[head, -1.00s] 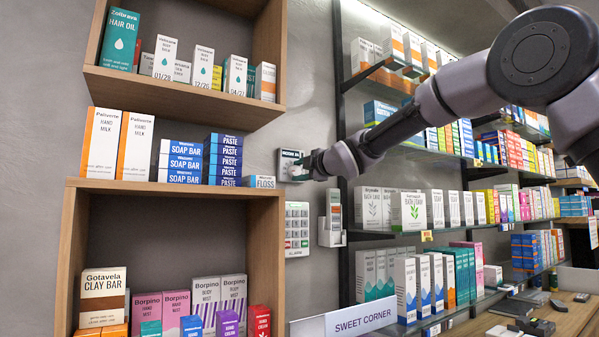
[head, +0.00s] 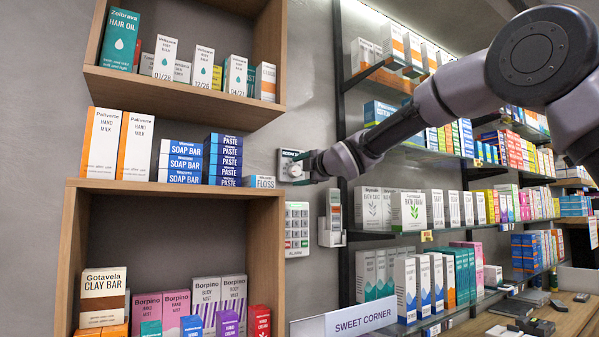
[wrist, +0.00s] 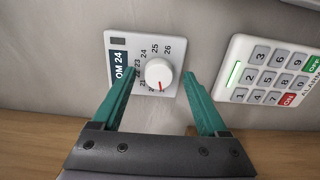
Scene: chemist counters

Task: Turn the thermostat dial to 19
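The thermostat (wrist: 119,40) is a white wall plate with a dark label ending in "OM 24". Its round white dial (wrist: 158,71) has a red mark pointing toward the bottom of the picture, past the printed 21. The numbers near the mark are partly hidden, so I cannot read its exact setting. In the head view the thermostat (head: 287,158) is on the grey wall, with the dial (head: 295,170) showing. My gripper (wrist: 150,80) is open, its green fingers on either side of the dial with visible gaps. It also shows in the head view (head: 303,169).
An alarm keypad (wrist: 272,75) is close to the right finger in the wrist view; it is below the thermostat in the head view (head: 297,226). A wooden shelf (head: 180,187) with boxes is to the left, glass shelves to the right.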

